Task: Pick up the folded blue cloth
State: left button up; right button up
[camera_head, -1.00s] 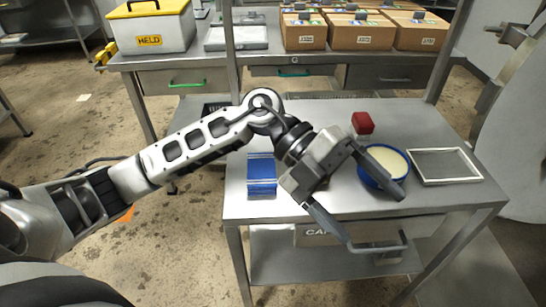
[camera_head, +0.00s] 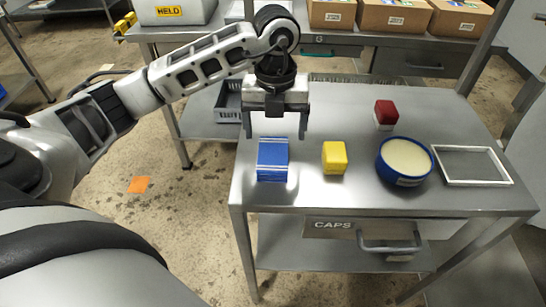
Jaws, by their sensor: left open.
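The folded blue cloth (camera_head: 273,160) lies on the steel table near its left front corner. It is blue with pale stripes at its edges. My left gripper (camera_head: 275,130) points down above and slightly behind the cloth. Its two fingers are spread apart, one toward each side of the cloth, with nothing between them. It appears apart from the cloth. My right gripper is out of view.
A yellow block (camera_head: 334,158) stands right of the cloth. Farther right are a blue tub (camera_head: 404,179) with pale contents, a red-and-white block (camera_head: 386,114) and a white-framed screen (camera_head: 472,182). The steel table (camera_head: 300,197) is bare along its front.

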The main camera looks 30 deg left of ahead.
aim_at(273, 151)
pick_arm(q)
jog(key=shift+s+a+f+p, duration=0.1)
jog(key=shift+f+p, duration=0.05)
jog(key=shift+f, duration=1.4)
jog(key=shift+s+a+f+p, duration=0.1)
jog(key=shift+f+p, duration=0.05)
jog(key=shift+f, duration=1.35)
jog(key=c, duration=1.1)
